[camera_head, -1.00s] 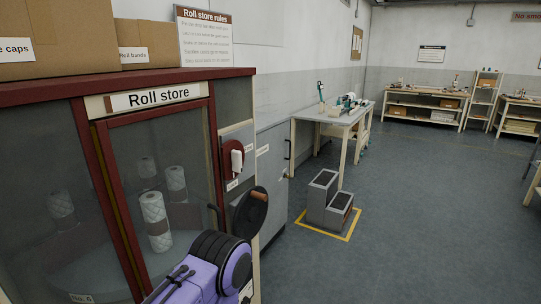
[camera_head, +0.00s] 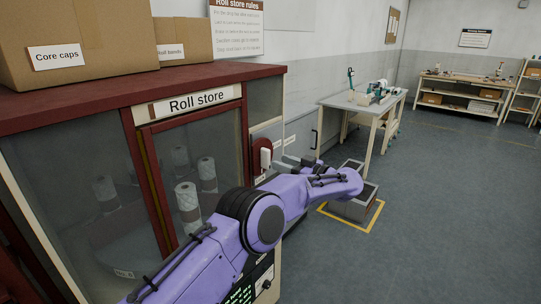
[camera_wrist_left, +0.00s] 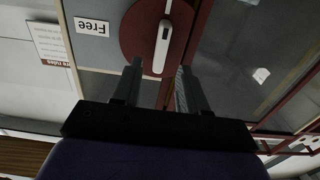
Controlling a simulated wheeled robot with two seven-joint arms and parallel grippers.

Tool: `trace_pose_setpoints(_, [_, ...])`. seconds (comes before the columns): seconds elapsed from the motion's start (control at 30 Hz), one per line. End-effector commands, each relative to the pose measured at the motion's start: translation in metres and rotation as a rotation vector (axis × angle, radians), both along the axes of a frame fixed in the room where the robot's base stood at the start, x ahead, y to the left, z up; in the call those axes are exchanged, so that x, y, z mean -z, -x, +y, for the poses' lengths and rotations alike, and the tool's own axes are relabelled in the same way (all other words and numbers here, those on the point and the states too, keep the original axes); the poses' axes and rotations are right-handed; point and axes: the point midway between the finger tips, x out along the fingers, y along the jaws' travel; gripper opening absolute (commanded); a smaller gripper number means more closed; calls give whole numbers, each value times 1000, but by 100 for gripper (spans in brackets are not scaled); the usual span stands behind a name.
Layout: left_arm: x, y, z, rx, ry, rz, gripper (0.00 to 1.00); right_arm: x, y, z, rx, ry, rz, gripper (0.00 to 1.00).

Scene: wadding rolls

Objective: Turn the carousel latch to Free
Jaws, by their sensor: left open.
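The carousel latch is a white handle (camera_wrist_left: 163,45) on a dark red round plate (camera_wrist_left: 136,38). In the wrist view, a "Free" label (camera_wrist_left: 91,27) appears upside down, left of the plate. My left gripper (camera_wrist_left: 160,68) is open, its fingertips either side of the handle's lower end in the picture, with nothing clearly gripped. It also shows in the head view (camera_head: 285,165). My right gripper is out of view.
The Roll store cabinet (camera_head: 75,105) holds several white rolls behind glass. Cardboard boxes (camera_head: 90,40) stand on top. A workbench (camera_head: 362,104) stands behind. The floor at right is clear.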

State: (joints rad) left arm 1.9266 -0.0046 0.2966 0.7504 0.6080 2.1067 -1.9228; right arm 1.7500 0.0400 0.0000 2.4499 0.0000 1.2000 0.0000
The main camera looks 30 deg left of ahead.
Motion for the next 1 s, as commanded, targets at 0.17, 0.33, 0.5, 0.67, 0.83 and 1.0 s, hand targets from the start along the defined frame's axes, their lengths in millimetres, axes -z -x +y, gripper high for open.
trace_pose_setpoints(0.17, [-2,-2,38,-1,1,1,43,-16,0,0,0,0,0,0])
trace_pose_setpoints(0.33, [-1,-4,55,2,-1,1,43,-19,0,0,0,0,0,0])
trace_pose_setpoints(0.5, [0,-5,57,3,-2,0,43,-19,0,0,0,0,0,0])
trace_pose_setpoints(0.67, [0,-5,57,2,-2,0,23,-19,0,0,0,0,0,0])
trace_pose_setpoints(0.83, [0,-4,57,2,-3,0,0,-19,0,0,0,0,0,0])
trace_pose_setpoints(1.0, [1,-4,57,2,-2,-10,0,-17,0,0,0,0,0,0])
